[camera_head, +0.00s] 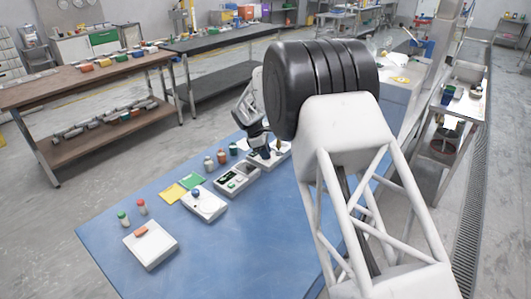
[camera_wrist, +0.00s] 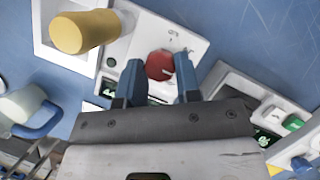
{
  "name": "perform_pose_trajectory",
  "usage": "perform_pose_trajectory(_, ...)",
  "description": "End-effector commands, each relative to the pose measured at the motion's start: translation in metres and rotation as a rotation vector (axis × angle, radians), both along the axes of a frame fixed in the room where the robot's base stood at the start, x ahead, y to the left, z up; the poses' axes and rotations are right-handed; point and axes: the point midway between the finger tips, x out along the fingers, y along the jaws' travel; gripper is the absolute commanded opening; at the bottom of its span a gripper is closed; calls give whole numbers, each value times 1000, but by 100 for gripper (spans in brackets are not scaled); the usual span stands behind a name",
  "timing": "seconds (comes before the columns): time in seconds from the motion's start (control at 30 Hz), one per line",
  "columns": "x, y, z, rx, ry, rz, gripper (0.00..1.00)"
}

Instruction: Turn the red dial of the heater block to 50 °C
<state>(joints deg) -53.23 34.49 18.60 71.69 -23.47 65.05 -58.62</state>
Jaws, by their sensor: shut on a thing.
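The heater block is a white box in the wrist view (camera_wrist: 190,32), and it also shows beside my gripper in the head view (camera_head: 284,157). Its round red dial (camera_wrist: 160,66) sits between the two blue fingers of my gripper (camera_wrist: 159,63). My gripper is shut on the dial, one finger at each side. A small dark display with green digits (camera_wrist: 107,91) is left of the dial, partly hidden by a finger; I cannot read it. In the head view my gripper (camera_head: 264,150) is low over the block at the table's far end, and the dial is hidden.
A yellow cylinder (camera_wrist: 82,33) stands on the left of the block. A device with green buttons (camera_head: 237,180) is next to it on the blue table (camera_head: 230,245). A scale (camera_head: 150,246), another white device (camera_head: 205,206) and small bottles (camera_head: 221,157) stand nearby.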

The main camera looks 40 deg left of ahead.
Motion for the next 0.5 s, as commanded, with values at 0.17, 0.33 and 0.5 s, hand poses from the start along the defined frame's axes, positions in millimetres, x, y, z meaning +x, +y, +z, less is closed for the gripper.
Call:
perform_pose_trajectory(0.17,-1,1,0,1,1,0,8)
perform_pose_trajectory(0.33,-1,1,0,1,1,0,36)
perform_pose_trajectory(0.5,0,1,0,1,1,0,57)
